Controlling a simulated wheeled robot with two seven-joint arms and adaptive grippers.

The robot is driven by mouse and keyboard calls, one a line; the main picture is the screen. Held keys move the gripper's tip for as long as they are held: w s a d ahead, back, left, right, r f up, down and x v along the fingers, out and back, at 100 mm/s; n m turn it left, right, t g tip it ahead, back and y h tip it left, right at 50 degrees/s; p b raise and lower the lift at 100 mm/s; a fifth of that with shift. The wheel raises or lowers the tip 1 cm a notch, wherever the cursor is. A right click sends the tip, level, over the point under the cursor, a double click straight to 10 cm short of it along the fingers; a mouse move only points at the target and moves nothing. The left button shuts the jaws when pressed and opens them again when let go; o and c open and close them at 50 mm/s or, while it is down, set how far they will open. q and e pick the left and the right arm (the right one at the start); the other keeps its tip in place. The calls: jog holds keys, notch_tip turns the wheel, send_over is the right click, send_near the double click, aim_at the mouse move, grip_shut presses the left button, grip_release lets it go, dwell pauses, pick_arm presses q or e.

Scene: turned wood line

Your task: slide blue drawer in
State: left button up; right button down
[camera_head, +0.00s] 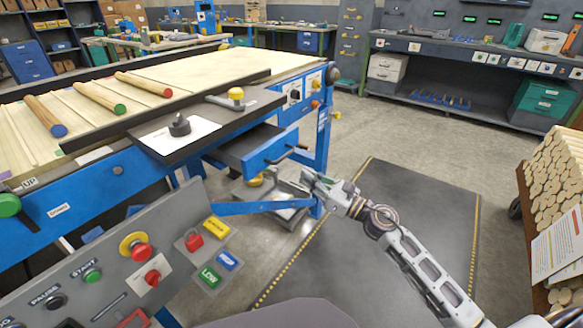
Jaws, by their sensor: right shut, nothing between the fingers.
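The blue drawer (262,155) hangs under the bench's right end and sticks out, partly open, with its dark inside showing. A dark bar handle (286,154) is on its blue front. My right gripper (306,179) is shut and empty. Its tips point to the upper left and appear just below and right of the handle; whether they touch the drawer I cannot tell. My left gripper is not in view.
A blue bar (262,207) runs below the drawer beside my right gripper. A control panel (110,265) with buttons fills the lower left. Stacked wooden rounds (555,180) stand at the right. The dark floor mat (420,210) is clear apart from my arm above it.

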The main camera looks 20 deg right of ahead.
aim_at(273, 159)
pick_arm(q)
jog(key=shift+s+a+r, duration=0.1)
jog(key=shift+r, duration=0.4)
pick_arm(e)
jog(key=x, duration=0.6)
jog(key=shift+w+a+r, duration=0.1)
jog(key=shift+w+a, duration=0.1)
jog(key=shift+f+p+x, duration=0.15)
jog(key=shift+p+x, duration=0.05)
jog(key=shift+x, duration=0.75)
jog(key=shift+f+p+x, duration=0.15)
jog(key=shift+f+x, duration=0.05)
jog(key=shift+x, duration=0.75)
jog(key=shift+f+x, duration=0.15)
jog(key=shift+x, duration=0.6)
jog(key=shift+f+x, duration=0.1)
jog(key=shift+x, duration=0.7)
jog(key=shift+f+x, duration=0.15)
jog(key=shift+x, duration=0.7)
jog(key=shift+f+x, duration=0.15)
jog(key=shift+x, duration=0.7)
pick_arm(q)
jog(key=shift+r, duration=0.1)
pick_arm(e)
jog(key=shift+r, duration=0.1)
